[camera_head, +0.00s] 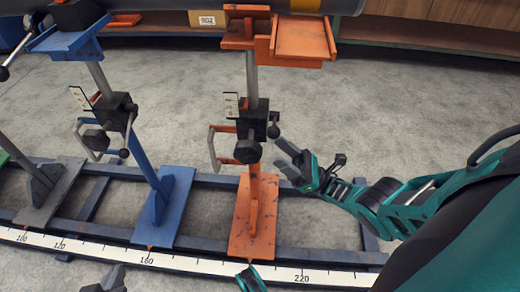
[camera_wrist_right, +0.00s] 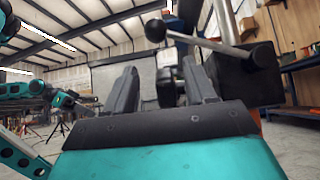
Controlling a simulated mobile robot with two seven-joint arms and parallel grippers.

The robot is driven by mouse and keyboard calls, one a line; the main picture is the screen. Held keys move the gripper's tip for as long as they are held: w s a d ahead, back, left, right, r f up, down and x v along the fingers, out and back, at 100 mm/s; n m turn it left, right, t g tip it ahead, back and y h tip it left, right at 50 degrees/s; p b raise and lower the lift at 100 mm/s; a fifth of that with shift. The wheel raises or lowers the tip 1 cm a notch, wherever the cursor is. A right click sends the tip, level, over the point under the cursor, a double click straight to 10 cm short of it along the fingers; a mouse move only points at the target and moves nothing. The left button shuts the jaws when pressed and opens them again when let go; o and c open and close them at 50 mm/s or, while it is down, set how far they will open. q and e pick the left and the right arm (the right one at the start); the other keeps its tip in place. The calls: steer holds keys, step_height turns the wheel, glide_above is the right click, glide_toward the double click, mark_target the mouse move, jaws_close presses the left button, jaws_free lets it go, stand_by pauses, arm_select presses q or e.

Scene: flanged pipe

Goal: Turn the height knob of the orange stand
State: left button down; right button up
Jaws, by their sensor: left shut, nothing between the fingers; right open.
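The orange stand (camera_head: 254,215) stands on the rail frame, with a black clamp block (camera_head: 252,122) on its post. A dark, faceted height knob (camera_head: 247,151) sits low on the block, and a ball-ended lever (camera_head: 273,131) sticks out beside it. My right gripper (camera_head: 280,158) is open just right of the knob, fingers pointing at it, apart from it in the head view. In the right wrist view, a dark part, likely the knob, shows between the fingers (camera_wrist_right: 162,85); the lever (camera_wrist_right: 205,43) crosses above. My left gripper (camera_head: 108,280) is shut at the bottom edge, partly cut off.
A blue stand (camera_head: 165,205) with its own clamp and lever is left of the orange one. A pipe (camera_head: 150,20) lies across the stand tops. A white scale strip (camera_head: 200,265) runs along the front rail. Grey floor is free behind.

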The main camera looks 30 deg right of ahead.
steer(key=s+d, duration=0.2)
steer(key=d, duration=0.1)
steer(key=shift+s+d, duration=0.2)
steer(key=shift+s, duration=0.1)
stand_by(0.3)
